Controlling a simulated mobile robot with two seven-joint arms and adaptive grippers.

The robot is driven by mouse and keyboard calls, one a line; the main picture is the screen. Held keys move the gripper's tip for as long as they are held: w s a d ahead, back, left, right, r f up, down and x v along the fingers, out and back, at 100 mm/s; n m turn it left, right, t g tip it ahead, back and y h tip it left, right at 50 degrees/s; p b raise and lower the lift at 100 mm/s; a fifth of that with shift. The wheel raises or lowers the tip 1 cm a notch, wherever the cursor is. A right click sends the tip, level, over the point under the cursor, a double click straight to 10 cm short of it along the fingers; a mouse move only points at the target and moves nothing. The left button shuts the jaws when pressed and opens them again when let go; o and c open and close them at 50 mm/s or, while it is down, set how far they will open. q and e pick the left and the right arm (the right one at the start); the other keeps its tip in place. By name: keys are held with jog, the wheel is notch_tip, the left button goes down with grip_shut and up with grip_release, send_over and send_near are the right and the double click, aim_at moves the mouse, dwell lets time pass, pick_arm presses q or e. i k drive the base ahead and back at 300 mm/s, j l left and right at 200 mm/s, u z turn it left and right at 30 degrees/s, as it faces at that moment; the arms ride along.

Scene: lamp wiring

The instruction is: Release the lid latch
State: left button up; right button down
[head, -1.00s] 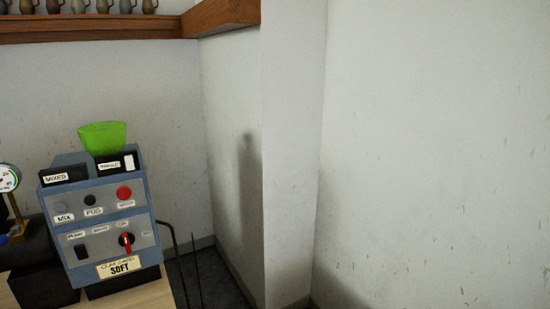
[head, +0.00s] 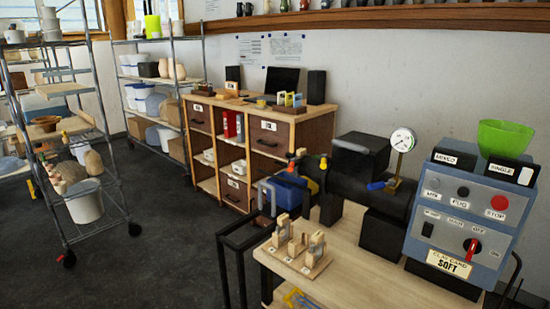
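A dark machine with a horizontal barrel (head: 388,205) stands on a light wooden table. A black box-shaped part (head: 360,155) sits on top of it, which may be the lid. A small blue handle (head: 377,186) lies against the barrel, beside the gauge post. Small red and yellow parts (head: 322,163) show at the barrel's left end, above a blue part (head: 288,191). I cannot tell which of these is the latch, or whether it is closed. Neither of my grippers is in view.
A blue-grey control box (head: 463,222) with buttons and a red knob stands at the right, with a green cup (head: 503,138) on top. A round gauge (head: 403,140) rises behind the barrel. A wooden rack (head: 298,250) sits at the table's front left. Floor is clear left of the table.

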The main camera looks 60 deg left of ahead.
aim_at(323, 165)
jog(key=u, duration=1.5)
